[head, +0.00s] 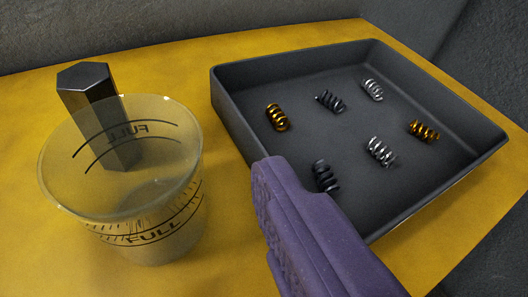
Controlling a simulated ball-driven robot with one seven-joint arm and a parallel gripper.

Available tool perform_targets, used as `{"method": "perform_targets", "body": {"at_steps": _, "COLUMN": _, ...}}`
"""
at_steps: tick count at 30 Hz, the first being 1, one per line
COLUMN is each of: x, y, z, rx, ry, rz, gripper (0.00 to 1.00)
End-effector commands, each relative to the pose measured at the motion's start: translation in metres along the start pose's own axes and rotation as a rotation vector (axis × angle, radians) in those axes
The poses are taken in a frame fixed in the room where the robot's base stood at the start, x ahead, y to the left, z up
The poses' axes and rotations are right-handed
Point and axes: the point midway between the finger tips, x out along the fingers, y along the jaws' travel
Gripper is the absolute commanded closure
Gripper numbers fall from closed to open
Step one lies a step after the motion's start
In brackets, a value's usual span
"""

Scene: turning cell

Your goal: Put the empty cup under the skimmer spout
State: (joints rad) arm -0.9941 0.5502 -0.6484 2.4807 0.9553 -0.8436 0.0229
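A translucent, tapered cup (150,215) with black FULL markings stands on the yellow top at the left of the head view. It looks upright, and I see no liquid or chips in it. One purple finger of my gripper (290,225) shows at the bottom centre, to the right of the cup, with a gap between them. Its ridged face on the cup side is bare. The other finger is not in view. The gripper looks open, with nothing seen held. No skimmer or spout is in view.
A dark hexagonal bar (85,80) stands upright close to the cup, apparently behind it, partly seen through its wall. A dark grey tray (340,120) holding several loose coil springs fills the right side. Grey walls rise beyond the yellow top (190,75).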

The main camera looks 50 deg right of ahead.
Motion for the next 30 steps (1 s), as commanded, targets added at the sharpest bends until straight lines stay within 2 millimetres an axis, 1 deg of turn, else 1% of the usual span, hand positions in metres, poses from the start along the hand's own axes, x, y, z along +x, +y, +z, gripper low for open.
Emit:
{"method": "perform_targets", "body": {"at_steps": 2, "x": 0.001, "y": 0.0, "z": 0.001, "rx": 0.0, "ry": 0.001, "rz": 0.0, "gripper": 0.0}}
{"method": "perform_targets", "body": {"at_steps": 5, "x": 0.009, "y": -0.001, "z": 0.002, "rx": 0.001, "ry": 0.0, "rz": 0.0, "gripper": 0.0}}
{"method": "perform_targets", "body": {"at_steps": 11, "x": 0.037, "y": -0.001, "z": 0.004, "rx": 0.002, "ry": 0.001, "rz": -0.001, "gripper": 0.0}}
{"method": "perform_targets", "body": {"at_steps": 15, "x": 0.062, "y": -0.002, "z": 0.006, "rx": 0.002, "ry": 0.0, "rz": -0.001, "gripper": 0.0}}
{"method": "perform_targets", "body": {"at_steps": 18, "x": 0.074, "y": -0.003, "z": 0.004, "rx": 0.001, "ry": -0.001, "rz": -0.002, "gripper": 0.0}}
{"method": "perform_targets", "body": {"at_steps": 21, "x": 0.079, "y": -0.003, "z": 0.003, "rx": 0.001, "ry": -0.003, "rz": -0.003, "gripper": 0.0}}
{"method": "perform_targets", "body": {"at_steps": 26, "x": 0.079, "y": -0.003, "z": 0.002, "rx": 0.001, "ry": -0.003, "rz": -0.004, "gripper": 0.0}}
{"method": "perform_targets", "body": {"at_steps": 27, "x": 0.078, "y": -0.003, "z": 0.002, "rx": 0.001, "ry": -0.003, "rz": -0.004, "gripper": 0.02}}
{"method": "perform_targets", "body": {"at_steps": 29, "x": 0.078, "y": -0.003, "z": 0.002, "rx": 0.001, "ry": -0.003, "rz": -0.004, "gripper": 0.16}}
{"method": "perform_targets", "body": {"at_steps": 30, "x": 0.078, "y": -0.003, "z": 0.002, "rx": 0.001, "ry": -0.003, "rz": -0.004, "gripper": 0.25}}
